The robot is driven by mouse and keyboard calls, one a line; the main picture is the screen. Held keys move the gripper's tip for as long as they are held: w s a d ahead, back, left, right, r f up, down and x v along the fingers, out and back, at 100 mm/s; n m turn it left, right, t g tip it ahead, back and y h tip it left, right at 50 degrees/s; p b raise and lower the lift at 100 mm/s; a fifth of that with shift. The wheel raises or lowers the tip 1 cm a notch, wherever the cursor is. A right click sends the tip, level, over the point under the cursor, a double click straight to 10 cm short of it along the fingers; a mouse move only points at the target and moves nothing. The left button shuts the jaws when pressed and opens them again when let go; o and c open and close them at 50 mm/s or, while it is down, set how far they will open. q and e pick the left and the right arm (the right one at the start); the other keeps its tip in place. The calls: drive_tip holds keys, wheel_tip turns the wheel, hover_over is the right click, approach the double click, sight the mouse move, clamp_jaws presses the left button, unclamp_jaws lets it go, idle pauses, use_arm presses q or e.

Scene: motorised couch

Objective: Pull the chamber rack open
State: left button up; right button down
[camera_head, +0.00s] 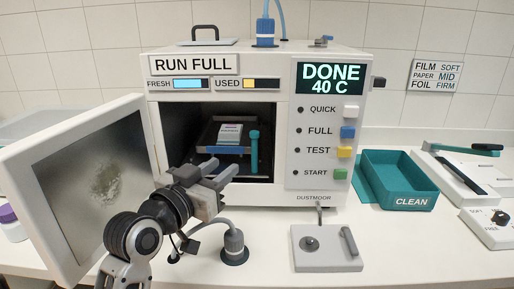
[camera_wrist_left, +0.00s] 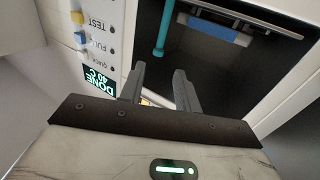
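The sterilizer-like chamber (camera_head: 216,115) has its door (camera_head: 85,185) swung open to the left. Inside sits the dark rack (camera_head: 212,135) with a blue bar (camera_head: 225,150) along its front edge. A small white labelled pack (camera_head: 230,133) lies on the rack. The blue bar also shows in the left wrist view (camera_wrist_left: 212,28), beyond my fingers. My left gripper (camera_head: 222,170) is open and empty in front of the chamber opening, below the bar and apart from it. Its two fingers also show apart in the left wrist view (camera_wrist_left: 160,82). My right gripper is not in view.
A teal upright rod (camera_head: 254,152) stands at the opening's right side. The open door is close to my left arm. A teal CLEAN tray (camera_head: 400,182) is at right.

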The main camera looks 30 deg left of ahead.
sight(253, 144)
use_arm(q)
drive_tip(key=w, duration=0.4)
drive_tip(key=w+p, duration=0.1)
drive_tip(key=w, duration=0.4)
drive_tip(key=w+a, duration=0.1)
drive_tip(key=w, duration=0.3)
drive_tip(key=shift+w+p, duration=0.25)
drive_tip(key=shift+p, duration=0.15)
drive_tip(key=shift+w+f, duration=0.1)
drive_tip(key=shift+w, duration=0.3)
drive_tip(key=shift+c, duration=0.3)
clamp_jaws()
